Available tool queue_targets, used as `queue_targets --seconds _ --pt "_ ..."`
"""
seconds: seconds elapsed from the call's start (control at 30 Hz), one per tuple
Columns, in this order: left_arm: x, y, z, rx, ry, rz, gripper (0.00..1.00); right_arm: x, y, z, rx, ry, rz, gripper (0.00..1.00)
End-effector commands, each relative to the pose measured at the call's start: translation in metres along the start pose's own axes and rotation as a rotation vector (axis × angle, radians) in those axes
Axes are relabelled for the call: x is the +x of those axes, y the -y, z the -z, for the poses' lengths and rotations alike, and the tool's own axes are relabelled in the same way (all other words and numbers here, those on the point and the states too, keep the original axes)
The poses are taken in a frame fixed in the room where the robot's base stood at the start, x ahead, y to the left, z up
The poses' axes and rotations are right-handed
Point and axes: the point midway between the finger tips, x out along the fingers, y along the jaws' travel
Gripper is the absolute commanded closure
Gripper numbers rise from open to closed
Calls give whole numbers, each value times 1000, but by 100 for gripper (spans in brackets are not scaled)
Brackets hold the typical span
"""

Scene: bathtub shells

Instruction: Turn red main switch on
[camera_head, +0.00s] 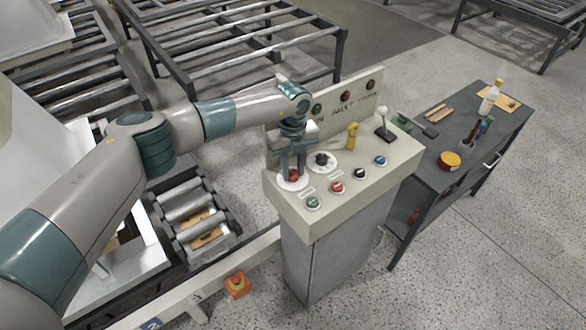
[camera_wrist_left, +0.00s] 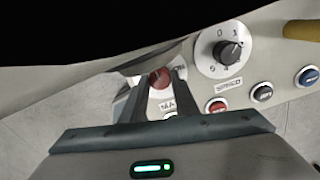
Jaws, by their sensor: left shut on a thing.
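The red main switch (camera_head: 293,174) sits on a round pale plate at the left end of the control panel's sloped top. My left gripper (camera_head: 292,168) reaches down over it with its fingers on either side, shut on the switch. In the left wrist view the red switch (camera_wrist_left: 160,78) shows between the two fingers (camera_wrist_left: 158,88). The fingers hide part of the switch and its markings, so its exact setting cannot be read. My right gripper is in neither view.
A black rotary knob (camera_head: 322,159) stands close beside the switch. Several push buttons line the panel's front (camera_head: 337,187). A yellow lever (camera_head: 352,136) and a joystick (camera_head: 383,127) stand farther right. A dark side table (camera_head: 468,125) holds tools. An emergency stop box (camera_head: 237,285) sits below left.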

Motion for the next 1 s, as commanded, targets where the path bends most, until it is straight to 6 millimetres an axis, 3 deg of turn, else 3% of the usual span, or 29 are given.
queue_targets --seconds 0.27,0.7,1.0 --pt "4 0 0 95 0 1 95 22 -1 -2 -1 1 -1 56" --pt "6 0 -1 423 2 2 95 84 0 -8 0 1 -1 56" --pt "2 0 0 583 1 1 95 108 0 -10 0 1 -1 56"
